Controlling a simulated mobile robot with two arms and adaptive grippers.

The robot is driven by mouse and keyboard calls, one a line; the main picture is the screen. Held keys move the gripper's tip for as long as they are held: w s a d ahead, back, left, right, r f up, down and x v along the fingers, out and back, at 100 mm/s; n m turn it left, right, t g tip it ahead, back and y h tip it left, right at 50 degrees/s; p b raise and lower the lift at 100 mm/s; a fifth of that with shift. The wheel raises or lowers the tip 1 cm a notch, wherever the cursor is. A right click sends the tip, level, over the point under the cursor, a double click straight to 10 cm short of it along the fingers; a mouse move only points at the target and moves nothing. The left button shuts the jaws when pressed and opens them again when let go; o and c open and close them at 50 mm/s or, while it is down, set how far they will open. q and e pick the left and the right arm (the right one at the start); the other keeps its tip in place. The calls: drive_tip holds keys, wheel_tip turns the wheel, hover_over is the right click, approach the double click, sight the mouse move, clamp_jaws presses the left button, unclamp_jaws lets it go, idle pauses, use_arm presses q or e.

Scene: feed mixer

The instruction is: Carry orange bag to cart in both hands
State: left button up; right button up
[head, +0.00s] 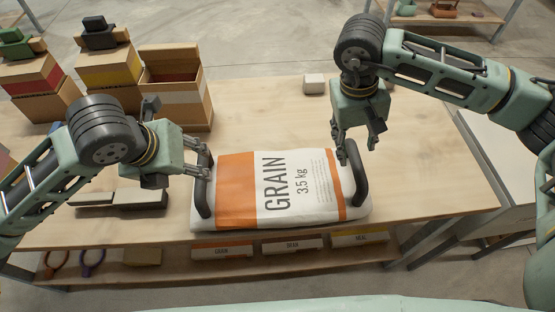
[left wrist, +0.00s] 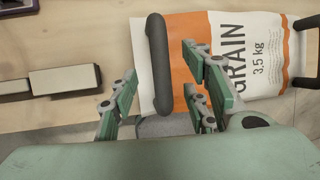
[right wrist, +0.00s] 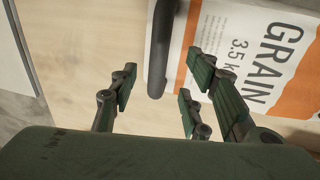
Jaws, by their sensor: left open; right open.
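The orange and white grain bag (head: 280,190) lies flat on the wooden table, with a dark handle at each end. My left gripper (head: 203,160) is open at the bag's left handle (head: 203,185); in the left wrist view that handle (left wrist: 158,60) stands between the spread fingers (left wrist: 160,95). My right gripper (head: 357,150) is open above the right handle (head: 356,175); in the right wrist view the handle (right wrist: 160,45) lies ahead of the open fingers (right wrist: 155,90). Neither gripper visibly grips a handle. I cannot make out the cart for certain.
Boxes with coloured bands (head: 108,72) stand at the back left of the table. Dark and pale blocks (head: 140,199) lie left of the bag. A small white block (head: 314,84) sits behind it. The table's right side is clear.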

sight(357, 159)
use_arm(q)
drive_tip(key=shift+s+r, duration=0.4)
drive_tip(key=shift+s, duration=0.4)
drive_tip(key=x, duration=0.8)
drive_tip(key=shift+w, duration=0.3)
use_arm(e)
drive_tip(key=f, duration=0.2)
drive_tip(key=d+f, duration=0.1)
drive_tip(key=f, duration=0.4)
drive_tip(key=shift+s+d, duration=0.3)
drive_tip(key=shift+s, duration=0.1)
use_arm(q)
drive_tip(key=shift+c, duration=0.4)
use_arm(e)
drive_tip(key=shift+c, duration=0.4)
use_arm(q)
clamp_jaws()
use_arm(e)
clamp_jaws()
use_arm(q)
drive_tip(key=shift+w+r, duration=0.3)
use_arm(e)
drive_tip(key=shift+w+r, duration=0.25)
